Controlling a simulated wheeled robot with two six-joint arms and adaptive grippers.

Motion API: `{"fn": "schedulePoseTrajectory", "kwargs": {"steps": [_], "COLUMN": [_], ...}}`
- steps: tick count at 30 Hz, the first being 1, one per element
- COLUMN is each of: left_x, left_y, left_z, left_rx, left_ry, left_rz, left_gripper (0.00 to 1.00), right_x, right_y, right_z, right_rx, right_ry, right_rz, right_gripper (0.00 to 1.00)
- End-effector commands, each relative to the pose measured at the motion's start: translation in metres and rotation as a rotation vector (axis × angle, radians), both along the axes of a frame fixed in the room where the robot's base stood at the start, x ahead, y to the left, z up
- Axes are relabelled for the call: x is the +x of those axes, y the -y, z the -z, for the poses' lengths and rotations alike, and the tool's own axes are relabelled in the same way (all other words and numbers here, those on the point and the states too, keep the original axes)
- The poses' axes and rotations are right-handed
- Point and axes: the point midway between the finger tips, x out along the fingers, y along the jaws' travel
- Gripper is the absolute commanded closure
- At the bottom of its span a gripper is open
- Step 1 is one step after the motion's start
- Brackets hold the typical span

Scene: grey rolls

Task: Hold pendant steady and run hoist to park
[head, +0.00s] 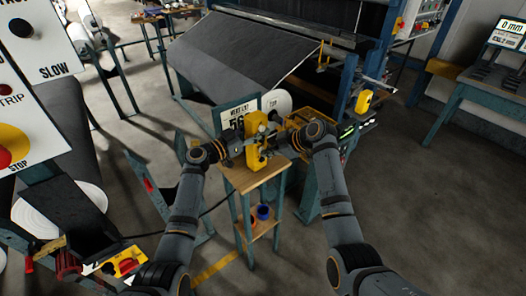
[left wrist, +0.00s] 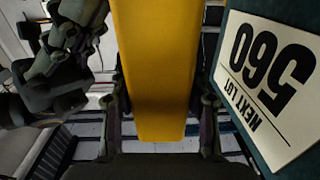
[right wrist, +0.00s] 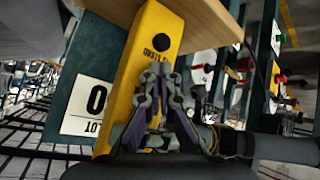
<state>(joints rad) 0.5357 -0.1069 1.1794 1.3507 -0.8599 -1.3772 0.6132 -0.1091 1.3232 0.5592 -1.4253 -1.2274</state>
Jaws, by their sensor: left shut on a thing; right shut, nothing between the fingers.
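The yellow pendant (head: 254,158) stands upright above a small wooden-topped stand. My left gripper (head: 243,147) is shut on it from the left. In the left wrist view the yellow body (left wrist: 155,70) fills the space between the fingers. My right gripper (head: 278,143) is shut and empty at the pendant's right side. In the right wrist view its closed fingertips (right wrist: 157,70) are over the pendant face (right wrist: 131,84), just short of a round black button (right wrist: 161,42) with a partly readable label. I cannot tell whether they touch the face.
The stand's wooden top (head: 262,174) is just below both grippers. A sign reading 560, NEXT LOT (left wrist: 265,75) is close beside the left gripper. A yellow bin (head: 318,119) stands behind the right gripper. Open floor lies to the right.

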Motion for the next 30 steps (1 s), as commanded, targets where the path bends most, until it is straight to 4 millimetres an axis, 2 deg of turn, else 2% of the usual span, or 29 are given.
{"fn": "schedulePoseTrajectory", "kwargs": {"steps": [22,30], "left_x": [-0.0001,0.0], "left_y": [0.0003,0.0003], "left_z": [-0.0004,-0.0004], "left_rx": [-0.001,-0.001], "left_ry": [0.001,0.001], "left_rz": [0.001,0.001], "left_gripper": [1.0,1.0], "right_x": [-0.0001,-0.0093], "right_y": [0.0,0.0082], "right_z": [-0.0003,0.0001], "right_rx": [0.001,0.0], "right_ry": [0.001,0.0], "right_rz": [0.0,0.001], "right_gripper": [1.0,1.0]}}
